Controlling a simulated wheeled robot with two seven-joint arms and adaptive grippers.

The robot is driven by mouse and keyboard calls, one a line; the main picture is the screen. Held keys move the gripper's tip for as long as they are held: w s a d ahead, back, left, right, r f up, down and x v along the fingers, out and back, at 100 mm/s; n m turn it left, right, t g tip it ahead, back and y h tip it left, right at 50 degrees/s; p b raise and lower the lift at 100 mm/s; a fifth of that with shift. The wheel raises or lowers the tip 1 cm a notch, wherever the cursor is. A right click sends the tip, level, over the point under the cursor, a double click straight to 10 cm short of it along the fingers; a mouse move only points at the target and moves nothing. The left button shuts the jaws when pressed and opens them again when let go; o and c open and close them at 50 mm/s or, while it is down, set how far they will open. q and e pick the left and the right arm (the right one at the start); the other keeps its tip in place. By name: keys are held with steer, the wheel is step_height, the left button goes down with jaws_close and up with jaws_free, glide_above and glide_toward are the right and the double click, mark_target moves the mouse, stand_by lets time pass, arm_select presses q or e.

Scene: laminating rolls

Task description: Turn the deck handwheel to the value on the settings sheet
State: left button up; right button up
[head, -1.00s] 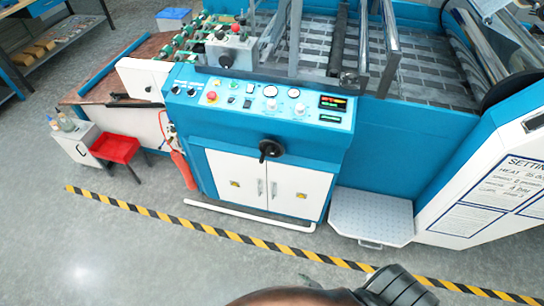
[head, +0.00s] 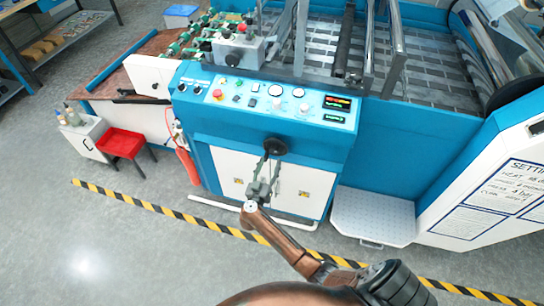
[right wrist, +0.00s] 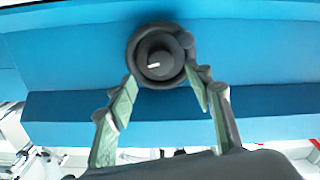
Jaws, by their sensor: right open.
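The deck handwheel (head: 275,146) is a small black wheel on the blue front of the machine, above white cabinet doors. The right wrist view shows the handwheel (right wrist: 158,58) face on, with a hub bearing a white mark and a round knob at its right side. My right gripper (head: 269,162) is open, its fingertips just in front of the wheel's lower part. In the right wrist view the green-padded fingers (right wrist: 162,85) stand on either side of the lower rim; contact cannot be told. The settings sheet (head: 512,190) on the right white panel is cropped and mostly too small to read. My left gripper is not in view.
The control panel (head: 265,98) with buttons, dials and lit displays lies above the wheel. A grey step (head: 373,215) stands right of the cabinet. A red stool (head: 121,143) and red extinguisher (head: 188,166) are left. Striped floor tape (head: 150,206) crosses the front.

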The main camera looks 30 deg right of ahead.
mark_target(274, 152)
steer(key=b+x, duration=0.1)
steer(key=x, duration=0.3)
steer(key=shift+f, duration=0.15)
steer(key=shift+w+d, duration=0.45)
steer(key=shift+d, duration=0.05)
steer(key=shift+c, duration=0.4)
